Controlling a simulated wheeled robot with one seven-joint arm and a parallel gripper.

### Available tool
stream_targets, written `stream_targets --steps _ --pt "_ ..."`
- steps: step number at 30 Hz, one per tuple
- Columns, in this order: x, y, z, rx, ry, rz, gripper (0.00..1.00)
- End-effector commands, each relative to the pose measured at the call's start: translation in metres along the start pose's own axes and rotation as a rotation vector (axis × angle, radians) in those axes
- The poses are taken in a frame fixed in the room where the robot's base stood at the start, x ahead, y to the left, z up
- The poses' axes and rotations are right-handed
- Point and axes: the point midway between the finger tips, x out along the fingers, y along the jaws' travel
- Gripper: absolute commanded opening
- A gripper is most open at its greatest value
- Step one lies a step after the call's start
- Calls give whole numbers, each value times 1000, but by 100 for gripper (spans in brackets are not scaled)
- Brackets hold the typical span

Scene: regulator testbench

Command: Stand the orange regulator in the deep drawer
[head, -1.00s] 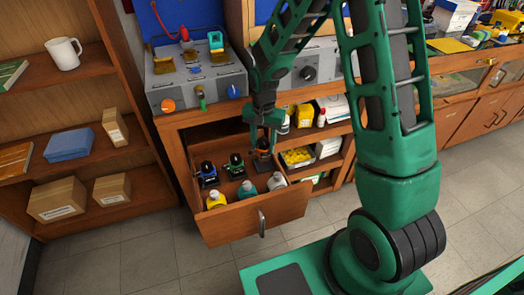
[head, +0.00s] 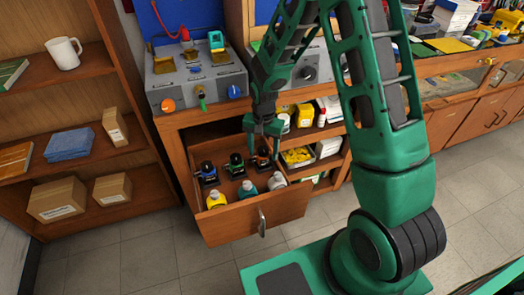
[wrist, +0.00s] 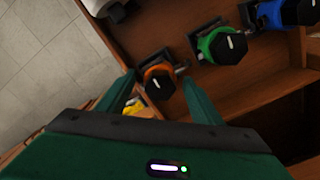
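The orange regulator (head: 263,156) stands upright in the open deep drawer (head: 232,222), at the right end of a row with the green and blue regulators. Its black knob and orange body also show in the wrist view (wrist: 159,82). My gripper (head: 263,131) is directly above it, fingers spread and empty. In the wrist view the two green fingers lie on either side of the orange regulator, apart from it. The regulator's base is partly hidden.
In the drawer, the green regulator (head: 235,164) and blue regulator (head: 208,173) stand to the left. The workbench panel (head: 195,82) is above the drawer. Shelves with boxes (head: 298,156) are close on the right.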

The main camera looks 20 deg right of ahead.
Motion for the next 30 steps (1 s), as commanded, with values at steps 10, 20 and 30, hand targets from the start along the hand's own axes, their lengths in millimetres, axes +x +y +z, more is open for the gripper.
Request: stream_targets --steps 10,20,30 --pt "-33 -1 -1 0 4 -3 60" --pt "-97 -1 -1 0 4 -3 60" --pt "-122 0 0 0 0 0 60"
